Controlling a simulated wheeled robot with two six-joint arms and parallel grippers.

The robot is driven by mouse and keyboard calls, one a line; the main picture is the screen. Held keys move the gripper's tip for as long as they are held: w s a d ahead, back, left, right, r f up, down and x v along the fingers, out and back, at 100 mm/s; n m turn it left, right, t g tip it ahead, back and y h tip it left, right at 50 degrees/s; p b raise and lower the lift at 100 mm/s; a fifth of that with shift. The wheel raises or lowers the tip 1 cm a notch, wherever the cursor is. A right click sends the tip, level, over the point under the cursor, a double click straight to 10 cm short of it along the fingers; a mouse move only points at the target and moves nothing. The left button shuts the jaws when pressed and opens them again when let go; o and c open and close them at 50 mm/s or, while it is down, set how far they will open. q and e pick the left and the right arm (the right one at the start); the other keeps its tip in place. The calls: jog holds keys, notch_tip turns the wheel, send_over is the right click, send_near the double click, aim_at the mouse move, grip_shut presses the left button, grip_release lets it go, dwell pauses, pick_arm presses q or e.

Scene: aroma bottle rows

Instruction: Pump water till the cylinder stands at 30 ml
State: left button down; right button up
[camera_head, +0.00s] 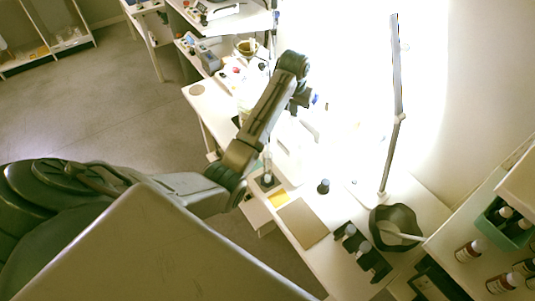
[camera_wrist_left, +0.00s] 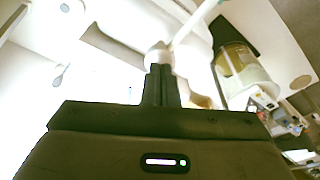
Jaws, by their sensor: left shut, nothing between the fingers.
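My left gripper (camera_wrist_left: 160,78) is shut and empty. In the left wrist view its fingertips are at a small white rounded knob (camera_wrist_left: 158,54), which looks like a pump head; I cannot tell whether they touch. A pale tube or spout (camera_wrist_left: 194,22) runs from it to the upper right. In the head view the left gripper (camera_head: 302,103) is small and washed out by glare, above the bench. A slim clear upright vessel, probably the cylinder (camera_head: 267,163), stands near the bench's left edge, partly behind my forearm. Its water level is unreadable. My right gripper is out of view.
A yellow note (camera_head: 278,199) and a brown board (camera_head: 302,223) lie on the bench. A dark-capped bottle (camera_head: 323,187), a dark bowl (camera_head: 396,226) and a lamp post (camera_head: 392,155) stand to the right. A jar with amber contents (camera_wrist_left: 236,60) is right of the gripper.

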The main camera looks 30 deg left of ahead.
pick_arm(q)
jog(key=shift+s+f, duration=0.1)
jog(key=shift+f, duration=0.6)
jog(key=shift+r, duration=0.1)
jog(key=shift+w+v, duration=0.15)
jog(key=shift+v, duration=0.55)
jog(key=shift+w+v, duration=0.15)
jog(key=shift+v, duration=0.5)
jog(key=shift+s+x, duration=0.2)
jog(key=shift+x, duration=0.85)
jog(key=shift+w+v, duration=0.2)
jog(key=shift+v, duration=0.8)
jog(key=shift+r, duration=0.15)
jog(key=shift+r, duration=0.1)
jog(key=v, duration=0.2)
jog(key=w+v, duration=0.1)
jog(key=v, duration=0.2)
jog(key=shift+w+a+r, duration=0.1)
jog(key=shift+a+r, duration=0.05)
jog(key=shift+r, duration=0.3)
